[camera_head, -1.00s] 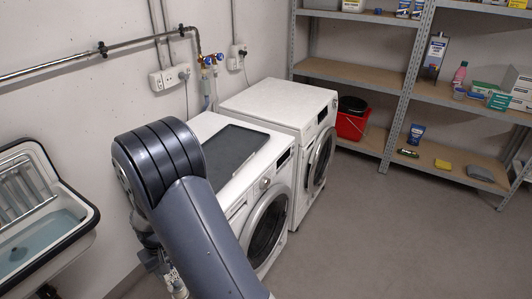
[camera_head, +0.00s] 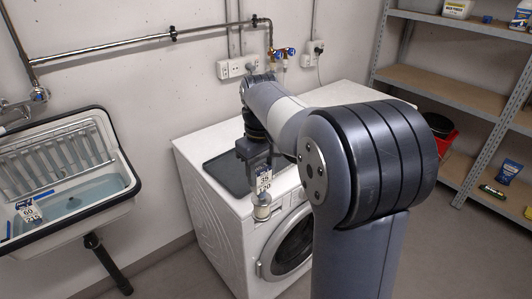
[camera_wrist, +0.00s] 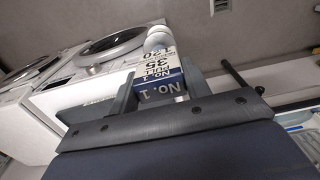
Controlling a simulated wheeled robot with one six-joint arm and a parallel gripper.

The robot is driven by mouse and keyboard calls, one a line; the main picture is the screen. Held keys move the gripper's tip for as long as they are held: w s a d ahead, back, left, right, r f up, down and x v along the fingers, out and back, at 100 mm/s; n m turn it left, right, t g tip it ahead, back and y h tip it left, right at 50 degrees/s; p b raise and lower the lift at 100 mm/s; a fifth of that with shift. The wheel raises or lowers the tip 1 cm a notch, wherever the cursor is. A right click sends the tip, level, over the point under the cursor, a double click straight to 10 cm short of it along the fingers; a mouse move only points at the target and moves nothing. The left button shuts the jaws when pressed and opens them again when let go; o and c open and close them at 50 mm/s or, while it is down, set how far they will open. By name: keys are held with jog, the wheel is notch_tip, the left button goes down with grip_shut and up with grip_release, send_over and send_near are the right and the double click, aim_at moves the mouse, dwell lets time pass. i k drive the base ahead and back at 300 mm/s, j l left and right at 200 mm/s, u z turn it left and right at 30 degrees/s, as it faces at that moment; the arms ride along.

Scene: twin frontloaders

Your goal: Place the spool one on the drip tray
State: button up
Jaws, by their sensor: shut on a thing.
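The drip tray (camera_head: 226,174) is a flat dark grey rectangle on top of the near washing machine. In the head view my gripper and the spool overlap the tray's right part and the machine's front edge; their height above it is unclear. My arm hides some of the tray's right side.
The near washing machine (camera_head: 236,240) stands against the wall, with another machine's top (camera_head: 350,96) beyond. A sink (camera_head: 75,190) at left holds water, a rack and a labelled item (camera_head: 29,212). Pipes and taps (camera_head: 280,53) run along the wall. Shelves stand at right.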

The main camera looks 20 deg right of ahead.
aim_at(244, 177)
jog(key=i, duration=0.85)
